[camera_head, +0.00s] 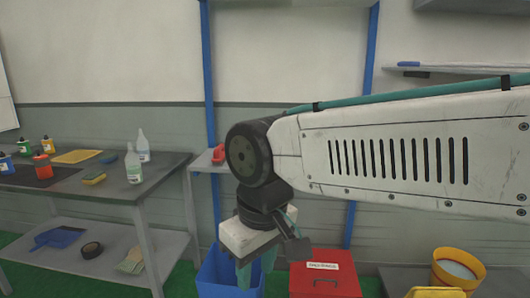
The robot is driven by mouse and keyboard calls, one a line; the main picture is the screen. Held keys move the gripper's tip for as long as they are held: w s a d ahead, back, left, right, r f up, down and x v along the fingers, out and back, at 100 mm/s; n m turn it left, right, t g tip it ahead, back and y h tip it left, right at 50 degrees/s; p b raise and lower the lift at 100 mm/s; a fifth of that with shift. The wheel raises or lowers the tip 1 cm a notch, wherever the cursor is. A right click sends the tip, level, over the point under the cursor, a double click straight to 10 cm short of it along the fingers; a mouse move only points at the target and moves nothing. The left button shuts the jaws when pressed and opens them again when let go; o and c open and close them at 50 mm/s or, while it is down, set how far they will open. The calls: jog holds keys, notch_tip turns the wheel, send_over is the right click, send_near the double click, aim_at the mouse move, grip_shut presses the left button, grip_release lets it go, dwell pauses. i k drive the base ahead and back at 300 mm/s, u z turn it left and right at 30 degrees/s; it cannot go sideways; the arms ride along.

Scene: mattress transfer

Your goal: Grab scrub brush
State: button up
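No object shows clearly as a scrub brush. A small yellow block with a dark underside (94,178) lies near the front of the workbench at left; I cannot tell whether it is a brush or a sponge. A small blue item (109,158) lies behind it, too small to make out. My gripper (256,270) points down at the lower middle, well to the right of the bench. Its teal fingers stand apart with nothing seen between them. The fingertips lie in front of a blue bin in the picture.
The workbench (150,186) holds two clear bottles (133,166), a yellow cloth (77,156) and several small containers. Its lower shelf holds a blue dustpan (58,237) and black tape (91,250). A blue bin (213,277), red box (308,281) and yellow bucket (450,280) stand lower right.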

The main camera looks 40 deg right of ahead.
aim_at(220, 155)
jog(key=z, duration=0.05)
jog(key=i, duration=1.65)
